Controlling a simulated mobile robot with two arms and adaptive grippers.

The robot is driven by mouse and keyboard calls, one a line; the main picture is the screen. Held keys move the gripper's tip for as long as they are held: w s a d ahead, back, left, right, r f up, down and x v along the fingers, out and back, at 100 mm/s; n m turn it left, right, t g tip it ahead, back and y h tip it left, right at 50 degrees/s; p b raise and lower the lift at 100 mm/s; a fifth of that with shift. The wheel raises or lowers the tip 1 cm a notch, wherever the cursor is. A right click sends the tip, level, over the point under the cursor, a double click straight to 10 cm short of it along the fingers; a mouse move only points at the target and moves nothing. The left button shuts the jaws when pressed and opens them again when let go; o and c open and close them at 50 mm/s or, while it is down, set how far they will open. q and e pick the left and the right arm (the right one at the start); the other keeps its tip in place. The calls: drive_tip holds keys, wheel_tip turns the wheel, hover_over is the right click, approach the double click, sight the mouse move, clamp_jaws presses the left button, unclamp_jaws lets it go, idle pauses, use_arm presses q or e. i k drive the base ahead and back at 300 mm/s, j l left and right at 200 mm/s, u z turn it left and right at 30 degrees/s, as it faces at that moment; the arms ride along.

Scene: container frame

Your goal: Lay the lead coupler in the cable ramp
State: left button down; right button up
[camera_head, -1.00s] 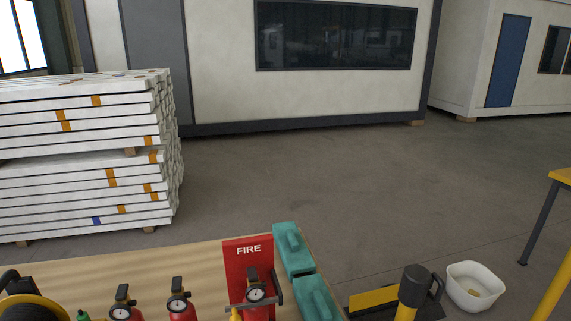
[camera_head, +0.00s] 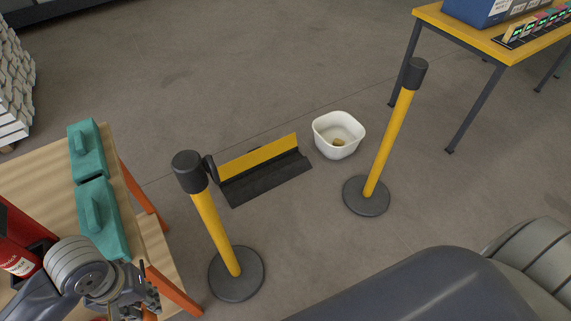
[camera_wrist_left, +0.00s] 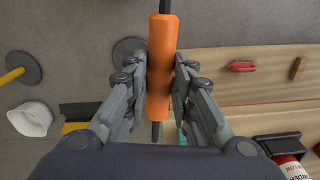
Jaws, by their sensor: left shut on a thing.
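The lead coupler (camera_wrist_left: 162,65) is an orange cylinder with dark cable ends, seen in the left wrist view. My left gripper (camera_wrist_left: 160,85) is shut on it, a finger on each side. In the head view my left gripper (camera_head: 135,297) is at the bottom left, by the bench's edge; the coupler cannot be made out there. The cable ramp (camera_head: 265,180) lies on the floor, a black base with its yellow lid (camera_head: 258,156) standing up. It is well away from the gripper, and its edge shows in the left wrist view (camera_wrist_left: 80,110). My right gripper is out of view.
Two yellow barrier posts, one left (camera_head: 215,235) and one right (camera_head: 389,140), flank the ramp. A white bin (camera_head: 338,133) stands behind it. Teal cases (camera_head: 98,205) lie on the wooden bench (camera_head: 38,185). A yellow table (camera_head: 470,32) is at the top right.

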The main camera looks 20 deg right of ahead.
sight(264, 173)
drive_tip(key=i+l, duration=0.4)
drive_tip(key=l, duration=0.25)
drive_tip(key=i+l+z, duration=0.15)
drive_tip(key=i+l, duration=0.25)
drive_tip(key=l, duration=0.2)
drive_tip(key=i+l, duration=0.45)
drive_tip(key=l, duration=0.15)
drive_tip(key=i+j+z, duration=0.1)
drive_tip(key=i, duration=1.1)
